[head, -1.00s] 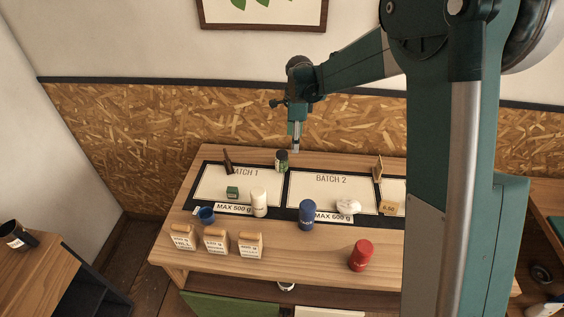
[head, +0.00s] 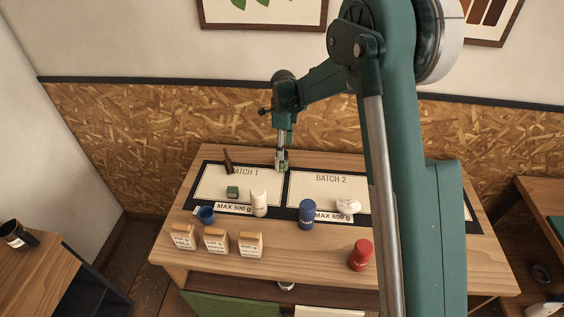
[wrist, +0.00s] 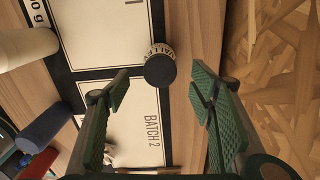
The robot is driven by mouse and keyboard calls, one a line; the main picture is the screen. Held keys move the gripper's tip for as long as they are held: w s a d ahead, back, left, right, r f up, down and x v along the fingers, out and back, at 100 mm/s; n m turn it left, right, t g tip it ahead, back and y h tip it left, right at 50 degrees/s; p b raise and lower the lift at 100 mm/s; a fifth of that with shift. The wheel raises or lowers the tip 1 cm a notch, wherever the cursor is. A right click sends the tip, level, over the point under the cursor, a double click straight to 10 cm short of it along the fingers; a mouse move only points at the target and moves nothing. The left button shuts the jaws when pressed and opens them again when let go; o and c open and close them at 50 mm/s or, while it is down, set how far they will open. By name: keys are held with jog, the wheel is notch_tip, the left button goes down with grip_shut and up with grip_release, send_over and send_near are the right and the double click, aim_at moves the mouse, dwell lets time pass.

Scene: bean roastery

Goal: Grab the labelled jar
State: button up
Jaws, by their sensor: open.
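The labelled jar (wrist: 159,70) has a black lid and a pale band with dark lettering, partly readable as "VALLE". In the wrist view it stands at the end of the strip between the two batch fields, near the table's back edge. My gripper (wrist: 160,88) is open, with one finger on each side of the line to the jar. The jar appears just beyond the fingertips, and I see no contact. In the head view my gripper (head: 281,166) is directly over the jar's spot and mostly hides it.
A white canister (head: 259,203), blue canister (head: 306,214) and red canister (head: 360,255) stand nearer the front. A small green box (head: 232,192), a dark upright object (head: 228,162), a blue cup (head: 206,215) and several cork-topped jars (head: 215,241) are left.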

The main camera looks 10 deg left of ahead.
jog(key=shift+f, duration=1.2)
jog(key=shift+f, duration=0.15)
jog(key=shift+a+f, duration=0.15)
jog(key=shift+f, duration=2.35)
jog(key=shift+c, duration=0.7)
jog(key=c, duration=1)
